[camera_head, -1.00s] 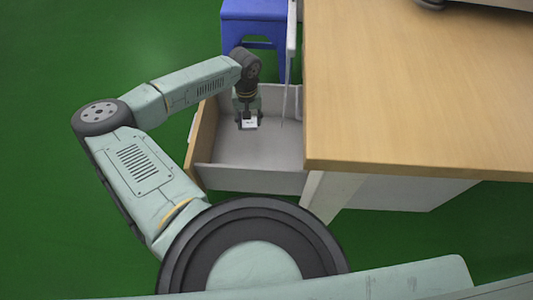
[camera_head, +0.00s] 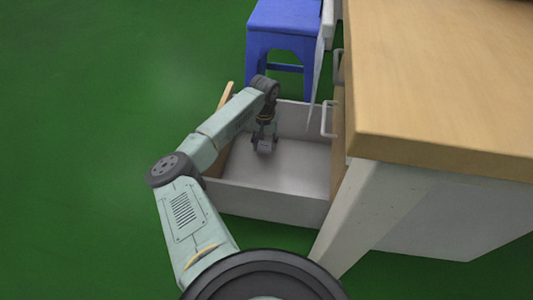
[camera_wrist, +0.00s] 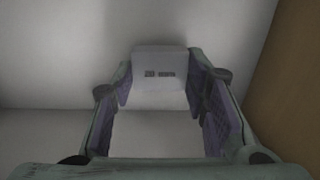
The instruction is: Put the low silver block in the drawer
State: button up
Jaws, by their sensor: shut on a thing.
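In the head view my gripper (camera_head: 264,142) points down inside the open drawer (camera_head: 270,204), near the far side. The block (camera_head: 264,149) looks small and grey there, partly hidden by the fingers. I cannot tell whether it touches the drawer floor.
The drawer is pulled out from the wooden-topped table (camera_head: 440,90) on the right; its floor around my gripper looks empty. A blue stool (camera_head: 285,18) stands behind the drawer. Other handles (camera_head: 328,120) show on the table's front. Green floor lies open to the left.

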aim_at(265, 145)
notch_tip(265, 145, down, 4)
jog(key=shift+r+b, duration=0.1)
jog(key=shift+b, duration=0.5)
jog(key=shift+r, duration=0.1)
jog(key=o, duration=1.2)
notch_tip(265, 145, up, 12)
jog(key=p, duration=0.4)
